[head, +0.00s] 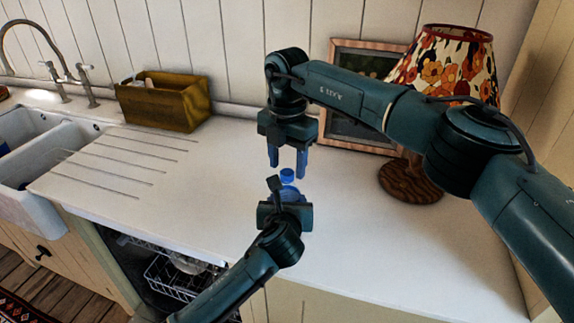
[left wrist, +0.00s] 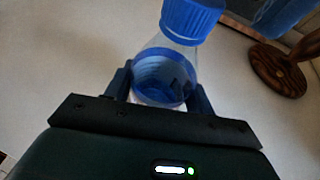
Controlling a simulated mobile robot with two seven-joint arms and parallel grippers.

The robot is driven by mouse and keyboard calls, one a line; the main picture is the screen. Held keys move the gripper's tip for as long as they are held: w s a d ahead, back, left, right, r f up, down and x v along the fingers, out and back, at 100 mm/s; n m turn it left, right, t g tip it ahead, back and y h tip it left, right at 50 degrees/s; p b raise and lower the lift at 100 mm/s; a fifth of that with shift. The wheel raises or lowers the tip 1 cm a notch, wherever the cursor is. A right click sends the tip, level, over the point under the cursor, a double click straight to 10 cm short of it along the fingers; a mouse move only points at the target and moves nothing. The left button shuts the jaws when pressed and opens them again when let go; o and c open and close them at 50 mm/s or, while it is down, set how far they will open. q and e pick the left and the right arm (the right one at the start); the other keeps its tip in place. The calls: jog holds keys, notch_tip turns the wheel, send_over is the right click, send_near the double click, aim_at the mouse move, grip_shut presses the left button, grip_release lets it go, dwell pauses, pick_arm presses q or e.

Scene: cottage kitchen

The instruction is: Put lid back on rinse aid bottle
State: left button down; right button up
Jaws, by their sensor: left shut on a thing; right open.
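The rinse aid bottle (head: 289,193) is clear with blue liquid inside and stands upright at the counter's middle; in the left wrist view its body (left wrist: 163,75) is between my left fingers. A blue lid (head: 287,175) is on top of its neck and shows in the left wrist view (left wrist: 192,17); I cannot tell how tightly it sits. My left gripper (head: 286,199) is shut on the bottle's body and hides its lower part. My right gripper (head: 288,167) points down just above the lid, open and empty, its blue fingers apart.
A patterned lamp (head: 447,65) on a round wooden base (head: 410,182) and a picture frame (head: 340,132) stand at right. A wooden box (head: 165,102) stands back left, near the sink (head: 40,150). An open dishwasher (head: 165,275) is below. The front-right counter (head: 400,250) is clear.

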notch_tip(320, 180, up, 11)
jog(key=shift+f, duration=0.15)
pick_arm(q)
jog(key=shift+c, duration=2.3)
grip_release()
jog(key=v, duration=1.3)
jog(key=shift+s, duration=0.1)
jog(key=shift+f, duration=0.1)
